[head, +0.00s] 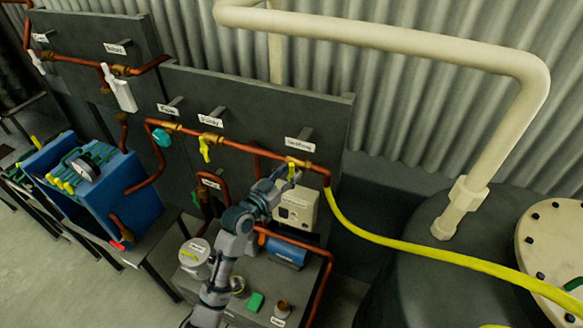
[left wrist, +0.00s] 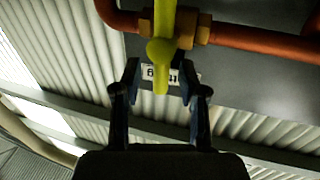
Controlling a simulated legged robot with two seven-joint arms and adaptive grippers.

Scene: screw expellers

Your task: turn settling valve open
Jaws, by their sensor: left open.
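The settling valve (head: 293,167) has a yellow handle on the copper pipe, under the sign that seems to read "Settling" (head: 299,145). My left gripper (head: 283,180) is up at this valve and partly covers it in the head view. In the left wrist view the yellow handle (left wrist: 161,52) hangs down from the brass fitting (left wrist: 196,27). The open fingers of my left gripper (left wrist: 160,75) stand on either side of the handle's lower end, with gaps between. My right gripper is not in view.
Another yellow valve (head: 206,147) and a teal one (head: 161,137) sit left along the pipe (head: 252,150). A beige box (head: 298,208) is close below my gripper. A yellow hose (head: 385,241) runs right over the dark tank (head: 405,285).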

